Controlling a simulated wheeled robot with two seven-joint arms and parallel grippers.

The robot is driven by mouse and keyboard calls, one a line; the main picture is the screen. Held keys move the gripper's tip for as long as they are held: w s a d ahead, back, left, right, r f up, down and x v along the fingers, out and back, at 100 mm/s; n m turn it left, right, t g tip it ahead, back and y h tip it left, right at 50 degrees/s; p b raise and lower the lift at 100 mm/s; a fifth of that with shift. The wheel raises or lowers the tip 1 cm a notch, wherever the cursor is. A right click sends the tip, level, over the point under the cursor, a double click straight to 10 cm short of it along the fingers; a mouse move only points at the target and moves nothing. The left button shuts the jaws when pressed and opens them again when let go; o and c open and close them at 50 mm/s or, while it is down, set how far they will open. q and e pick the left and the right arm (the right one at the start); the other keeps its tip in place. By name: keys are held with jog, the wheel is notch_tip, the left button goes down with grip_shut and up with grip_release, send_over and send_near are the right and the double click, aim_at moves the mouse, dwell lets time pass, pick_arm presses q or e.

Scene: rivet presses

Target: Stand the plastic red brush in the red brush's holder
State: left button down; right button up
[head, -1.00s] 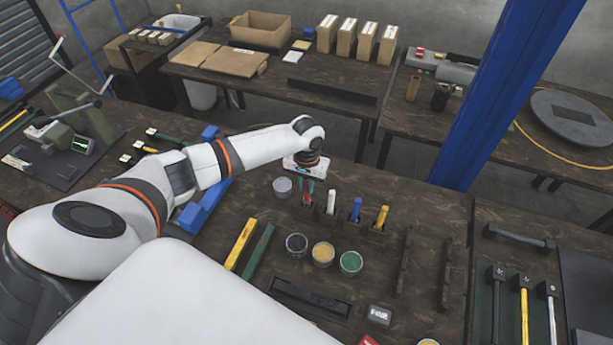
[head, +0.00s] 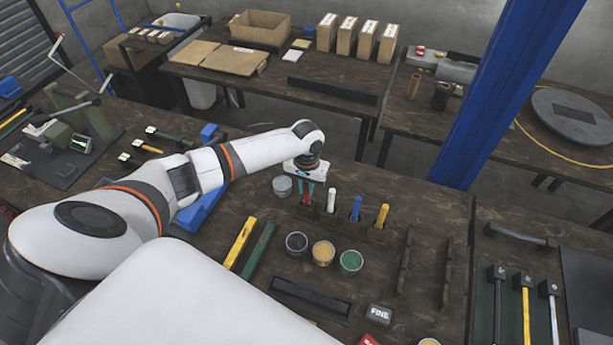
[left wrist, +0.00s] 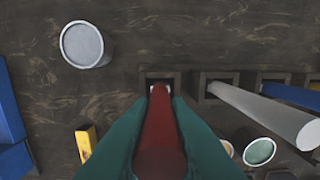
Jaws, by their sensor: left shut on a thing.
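The red brush (head: 306,197) is upright in the grip of my left gripper (head: 307,187), whose teal fingers are shut on it. In the left wrist view the red handle (left wrist: 160,135) runs between the two teal fingers (left wrist: 160,140). Its far end lines up with the dark square opening of the leftmost holder (left wrist: 148,77). I cannot tell how deep the brush's end is in that opening. My right gripper is not in view.
White (head: 331,201), blue (head: 356,208) and yellow (head: 381,215) brushes stand in holders to the right. A grey-topped can (head: 282,186) stands close on the left. Black (head: 296,243), yellow (head: 323,252) and green (head: 351,262) paint pots stand in front.

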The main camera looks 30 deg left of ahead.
pick_arm(q)
jog(key=shift+f, duration=0.65)
jog(key=c, duration=1.3)
grip_release()
jog(key=shift+r, duration=0.1)
notch_tip(320, 180, up, 12)
jog(key=shift+f+b, duration=0.1)
jog(key=shift+b, duration=1.1)
jog(key=shift+s, duration=0.1)
